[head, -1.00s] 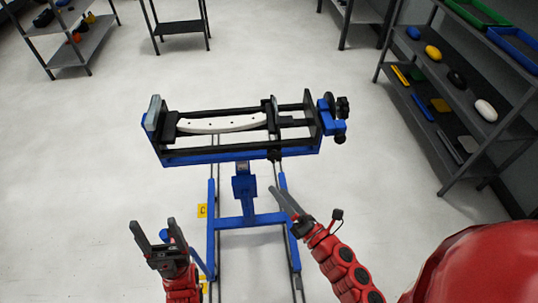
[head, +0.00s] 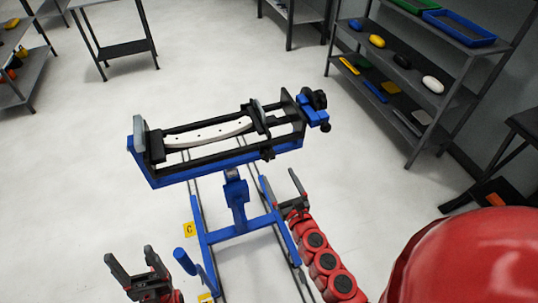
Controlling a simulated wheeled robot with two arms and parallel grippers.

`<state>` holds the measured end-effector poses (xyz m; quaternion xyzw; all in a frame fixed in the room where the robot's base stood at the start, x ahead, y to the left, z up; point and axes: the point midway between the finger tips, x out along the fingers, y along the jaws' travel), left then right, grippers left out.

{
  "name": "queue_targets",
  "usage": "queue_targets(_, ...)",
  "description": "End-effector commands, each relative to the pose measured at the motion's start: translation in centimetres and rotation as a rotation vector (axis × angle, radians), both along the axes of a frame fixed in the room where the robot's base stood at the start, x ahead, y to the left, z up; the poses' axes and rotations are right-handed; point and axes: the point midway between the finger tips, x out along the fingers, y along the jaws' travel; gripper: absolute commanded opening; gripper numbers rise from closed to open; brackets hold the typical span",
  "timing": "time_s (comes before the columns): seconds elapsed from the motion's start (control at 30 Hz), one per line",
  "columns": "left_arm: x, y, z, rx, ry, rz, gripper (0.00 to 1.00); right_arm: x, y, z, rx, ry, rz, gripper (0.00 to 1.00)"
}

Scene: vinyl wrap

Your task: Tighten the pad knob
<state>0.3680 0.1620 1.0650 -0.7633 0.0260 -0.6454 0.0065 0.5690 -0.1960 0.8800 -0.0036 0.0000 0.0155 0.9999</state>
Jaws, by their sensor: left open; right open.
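A blue and black clamping frame (head: 180,172) on a blue stand holds a curved white strip (head: 210,133) between its black end pads. Black knobs sit at the frame's right end, a larger one (head: 316,99) at the top and a smaller one (head: 325,127) below it. Another small black knob (head: 267,153) is on the near rail under the sliding block. I cannot tell which one is the pad knob. My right gripper (head: 282,184) is open and empty, nearer than the frame's right half. My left gripper (head: 132,261) is open and empty at the lower left, away from the frame.
The blue stand (head: 240,228) stands over floor rails, with a yellow C marker (head: 189,230) beside it. A blue lever (head: 184,260) rises near my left gripper. A shelf rack (head: 440,100) with several coloured items is at the right. Open floor lies left of the frame.

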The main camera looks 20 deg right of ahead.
Motion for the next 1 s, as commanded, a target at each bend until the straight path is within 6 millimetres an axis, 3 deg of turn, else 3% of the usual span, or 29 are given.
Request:
queue_targets(0.2,0.0,0.0,1.3,0.000,0.000,0.000,0.69,4.4,0.1,0.3,0.003,-0.002,-0.002,0.89)
queue_targets(0.43,0.0,0.0,1.7,0.000,0.000,0.000,0.69,7.7,0.2,0.1,0.003,-0.001,0.000,0.89)
queue_targets(0.9,0.0,0.0,1.8,0.000,0.000,0.000,0.69,8.9,0.4,-0.1,0.001,0.001,0.003,0.89)
queue_targets(1.0,0.0,0.0,1.8,0.000,0.000,0.000,0.69,8.9,0.4,-0.1,0.002,0.001,0.003,0.73)
